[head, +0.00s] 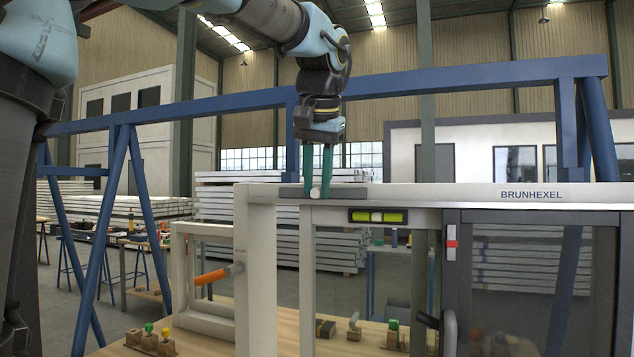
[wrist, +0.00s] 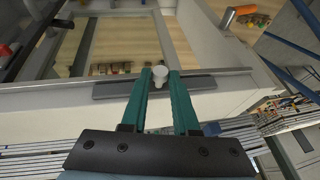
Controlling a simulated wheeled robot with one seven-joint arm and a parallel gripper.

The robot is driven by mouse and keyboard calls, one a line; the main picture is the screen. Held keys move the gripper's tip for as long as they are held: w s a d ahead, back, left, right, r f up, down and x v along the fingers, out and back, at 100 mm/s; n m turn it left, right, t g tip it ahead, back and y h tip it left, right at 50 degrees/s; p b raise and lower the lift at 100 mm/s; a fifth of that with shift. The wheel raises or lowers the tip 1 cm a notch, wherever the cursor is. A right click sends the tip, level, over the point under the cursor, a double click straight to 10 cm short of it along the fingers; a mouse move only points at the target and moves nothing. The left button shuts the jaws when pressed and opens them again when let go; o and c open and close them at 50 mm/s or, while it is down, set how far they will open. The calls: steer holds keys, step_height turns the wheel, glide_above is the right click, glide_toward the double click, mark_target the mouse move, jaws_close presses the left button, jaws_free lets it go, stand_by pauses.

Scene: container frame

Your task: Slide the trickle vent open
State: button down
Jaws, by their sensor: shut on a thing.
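The trickle vent (head: 292,192) is a grey strip on the top rail of the pale frame in the head view. In the wrist view the vent (wrist: 110,90) runs across the rail, partly hidden behind my fingers. Its small white knob (head: 315,192) stands near the strip's middle. My gripper (head: 321,188) reaches down from above with two green fingers. In the wrist view my gripper (wrist: 160,78) is shut on the white knob (wrist: 160,71), which sits between the fingertips. The slot under the strip cannot be seen.
A green spirit level (head: 378,216) is on the frame below the rail. An open pale sash with an orange handle (head: 212,276) is at left. A dark glazed panel (head: 540,280) is at right. A blue beam (head: 430,82) crosses behind my gripper.

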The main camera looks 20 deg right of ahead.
steer(key=shift+d, duration=0.1)
steer(key=s+d, duration=0.3)
stand_by(0.3)
steer(key=c, duration=0.7)
jaws_free()
steer(key=v, duration=1)
steer(key=shift+s+r, duration=0.15)
steer(key=shift+r, duration=0.25)
